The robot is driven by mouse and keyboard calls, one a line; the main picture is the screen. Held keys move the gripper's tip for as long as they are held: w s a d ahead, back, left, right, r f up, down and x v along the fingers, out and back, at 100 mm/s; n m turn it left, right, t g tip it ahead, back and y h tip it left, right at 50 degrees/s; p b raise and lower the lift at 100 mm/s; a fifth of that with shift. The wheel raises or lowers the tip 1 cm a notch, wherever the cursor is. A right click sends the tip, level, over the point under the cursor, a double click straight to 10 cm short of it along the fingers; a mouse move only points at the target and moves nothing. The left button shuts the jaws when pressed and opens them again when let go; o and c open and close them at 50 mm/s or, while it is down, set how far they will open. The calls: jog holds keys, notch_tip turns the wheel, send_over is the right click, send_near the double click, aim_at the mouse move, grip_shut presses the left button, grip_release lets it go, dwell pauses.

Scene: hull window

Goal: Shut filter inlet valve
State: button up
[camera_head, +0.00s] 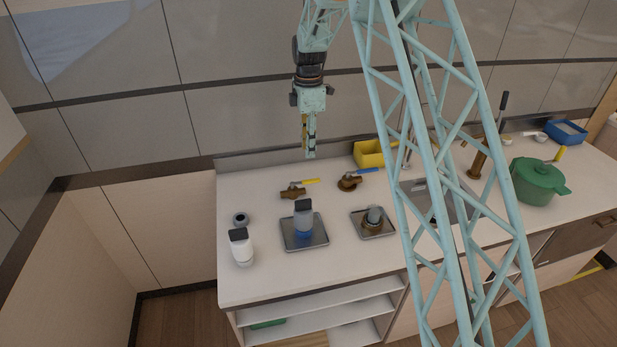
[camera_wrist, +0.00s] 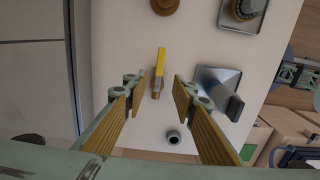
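A brass valve (camera_head: 293,192) with a yellow lever (camera_head: 311,181) sits at the back left of the white counter. The lever points right, roughly along the body. A second brass valve (camera_head: 347,183) with a blue lever (camera_head: 367,170) sits to its right. I see no label telling which is the filter inlet valve. My gripper (camera_head: 310,156) hangs pointing down above the back of the counter, apart from both valves. In the wrist view my gripper (camera_wrist: 158,92) is open and empty, and the yellow lever (camera_wrist: 161,65) shows between its fingers, farther off.
A tray (camera_head: 290,246) holds a blue-grey canister (camera_head: 304,220); another tray (camera_head: 384,233) holds a round filter part. A white bottle (camera_head: 241,248) and grey ring (camera_head: 240,218) stand front left. A yellow box (camera_head: 369,154) is at the back, a green pot (camera_head: 538,182) far right.

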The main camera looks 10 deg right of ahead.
aim_at(309, 180)
jog(key=shift+f, duration=0.1)
jog(key=shift+f+p, duration=0.6)
jog(key=shift+f, duration=6.2)
grip_shut()
